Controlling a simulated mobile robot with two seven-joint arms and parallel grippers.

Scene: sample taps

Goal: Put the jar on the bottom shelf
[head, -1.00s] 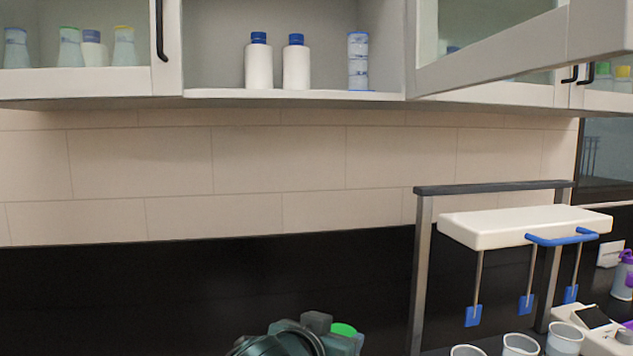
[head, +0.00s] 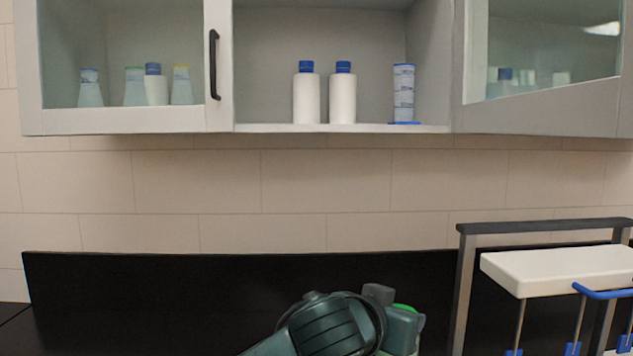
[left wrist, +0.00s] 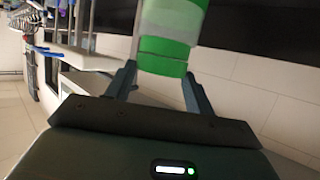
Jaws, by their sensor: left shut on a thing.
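The jar (left wrist: 168,52) has green and whitish bands and sits between the fingers of my left gripper (left wrist: 160,86) in the left wrist view. In the head view, its green top (head: 404,307) shows behind my left gripper (head: 398,322) at the bottom of the picture, and most of its body is hidden. The left gripper is shut on the jar, below the wall cabinet. The open middle bay's bottom shelf (head: 270,127) holds two white bottles with blue caps (head: 306,97) (head: 342,97) and a clear blue-marked cylinder (head: 403,92). My right gripper is not in view.
Glass doors flank the bay; the left one (head: 120,120) is shut with bottles behind it. The right door (head: 545,105) seems swung outward. Free shelf room lies left of the bottles and between them and the cylinder. A white-topped stirrer stand (head: 560,268) stands at right.

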